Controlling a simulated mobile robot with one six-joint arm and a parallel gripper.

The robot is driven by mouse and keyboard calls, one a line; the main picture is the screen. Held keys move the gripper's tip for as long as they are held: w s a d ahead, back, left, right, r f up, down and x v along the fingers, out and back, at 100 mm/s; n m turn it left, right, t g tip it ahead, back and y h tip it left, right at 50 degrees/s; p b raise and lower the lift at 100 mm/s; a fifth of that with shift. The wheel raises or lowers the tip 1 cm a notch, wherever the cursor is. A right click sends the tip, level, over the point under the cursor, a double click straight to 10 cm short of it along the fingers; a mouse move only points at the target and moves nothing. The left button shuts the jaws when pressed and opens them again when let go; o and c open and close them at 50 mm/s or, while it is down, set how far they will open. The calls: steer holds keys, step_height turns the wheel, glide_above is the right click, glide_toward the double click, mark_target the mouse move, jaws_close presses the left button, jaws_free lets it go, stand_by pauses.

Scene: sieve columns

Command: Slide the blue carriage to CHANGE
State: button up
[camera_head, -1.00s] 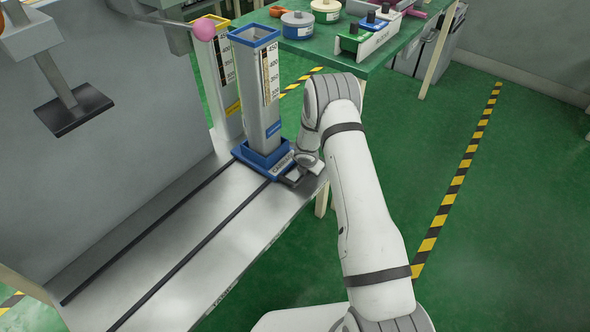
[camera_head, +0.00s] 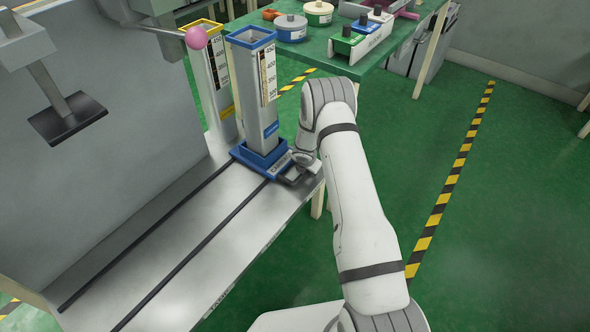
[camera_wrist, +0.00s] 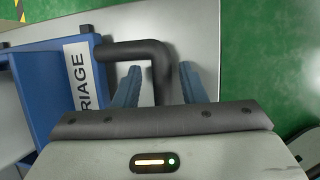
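The blue carriage (camera_head: 240,152) stands at the far end of the two dark rails, carrying a tall grey column (camera_head: 262,115) with a blue rim and a scale. Its label is partly visible in the wrist view, on the carriage's blue body (camera_wrist: 40,85), reading "RIAGE". A dark bent handle (camera_wrist: 135,50) sticks out from the carriage. My gripper (camera_wrist: 160,88) is open, with one blue finger on each side of the handle's bar and visible gaps between. In the head view my gripper (camera_head: 298,176) is low at the carriage's right side, partly hidden by my wrist.
The rails (camera_head: 190,256) run clear along the bench (camera_head: 165,255) toward the near left. A yellow-rimmed column (camera_head: 217,80) and a pink ball on a lever (camera_head: 196,37) are behind the carriage. A dark plate (camera_head: 68,120) hangs at left. A green table (camera_head: 395,45) stands behind.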

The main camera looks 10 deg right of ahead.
steer(key=shift+o, duration=0.2)
steer(key=shift+d+r, duration=0.1)
steer(key=v, duration=0.7)
steer(key=shift+s+r+p, duration=0.2)
steer(key=shift+r+p, duration=0.1)
steer(key=shift+p, duration=0.15)
steer(key=shift+r, duration=0.1)
steer(key=s+d+r+m+h+p, duration=0.1)
steer(key=s+r+m+p, duration=0.25)
steer(key=r, duration=0.85)
steer(key=s+d+r+m+p, duration=0.1)
steer(key=s+r+m+p, duration=0.3)
steer(key=r, duration=0.7)
steer(key=s+d+r+m+h+p, duration=0.15)
steer(key=s+r+m, duration=0.3)
steer(key=r, duration=0.75)
steer(key=s+a+r+m+y+p, duration=0.1)
steer(key=s+r+m+p, duration=0.2)
steer(key=s, duration=0.6)
steer(key=s+a+r+m+g+y+p, duration=0.1)
steer(key=s+r+m+p, duration=0.3)
steer(key=s+r, duration=0.5)
steer(key=s+a+r+m+g+y+p, duration=0.1)
steer(key=s+a+r+m+y+p, duration=0.1)
steer(key=s+r+m, duration=0.5)
steer(key=shift+s+a+r+m+p, duration=0.35)
steer(key=shift+s+a+p, duration=0.35)
steer(key=shift+s, duration=0.25)
steer(key=shift+d, duration=0.1)
